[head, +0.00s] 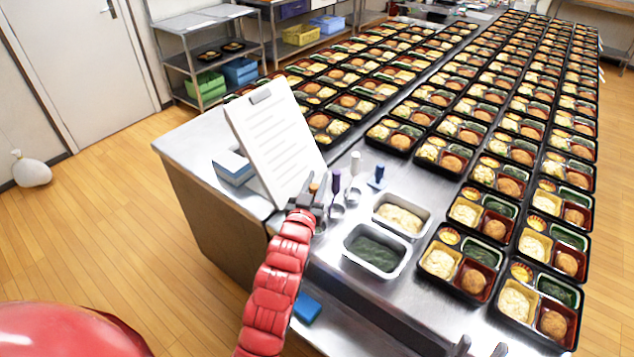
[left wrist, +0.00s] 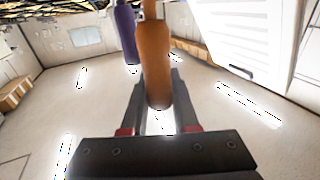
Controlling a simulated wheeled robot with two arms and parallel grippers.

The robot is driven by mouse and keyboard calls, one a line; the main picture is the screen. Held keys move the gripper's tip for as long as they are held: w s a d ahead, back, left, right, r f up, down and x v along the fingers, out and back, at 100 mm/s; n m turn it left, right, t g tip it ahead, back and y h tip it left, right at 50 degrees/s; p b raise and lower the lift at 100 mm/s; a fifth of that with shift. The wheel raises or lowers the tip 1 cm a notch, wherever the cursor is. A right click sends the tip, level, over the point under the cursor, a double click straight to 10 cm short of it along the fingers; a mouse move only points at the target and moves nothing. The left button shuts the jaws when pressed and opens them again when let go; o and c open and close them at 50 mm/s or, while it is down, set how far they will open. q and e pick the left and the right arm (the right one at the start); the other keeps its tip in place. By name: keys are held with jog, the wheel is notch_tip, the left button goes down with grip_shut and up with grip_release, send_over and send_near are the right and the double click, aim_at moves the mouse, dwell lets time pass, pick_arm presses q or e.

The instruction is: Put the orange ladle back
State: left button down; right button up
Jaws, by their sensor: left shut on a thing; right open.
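The orange ladle's handle tip (head: 314,187) shows at my left gripper (head: 312,201) in the head view, beside the clipboard. In the left wrist view the orange handle (left wrist: 154,62) stands between the fingers of my left gripper (left wrist: 155,112), which is shut on it. The ladle's lower end is mostly hidden by the gripper. A purple-handled ladle (head: 336,181) stands just to its right; its handle (left wrist: 126,28) also shows in the left wrist view. My right gripper (head: 481,349) is at the bottom edge, open, with only its fingertips in view.
A white-handled ladle (head: 355,162) and a blue-handled one (head: 378,175) stand farther right. A tray of pale food (head: 428,226) and a tray of greens (head: 349,240) lie in front. A clipboard (head: 275,140) leans at left. Rows of bento boxes (head: 455,287) fill the right side.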

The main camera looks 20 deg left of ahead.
pick_arm(q)
jog(key=shift+s+f, duration=0.1)
jog(key=shift+f, duration=0.4)
jog(key=shift+f, duration=0.25)
jog(key=c, duration=0.7)
grip_release()
jog(key=shift+r, duration=0.1)
jog(key=shift+r, duration=0.1)
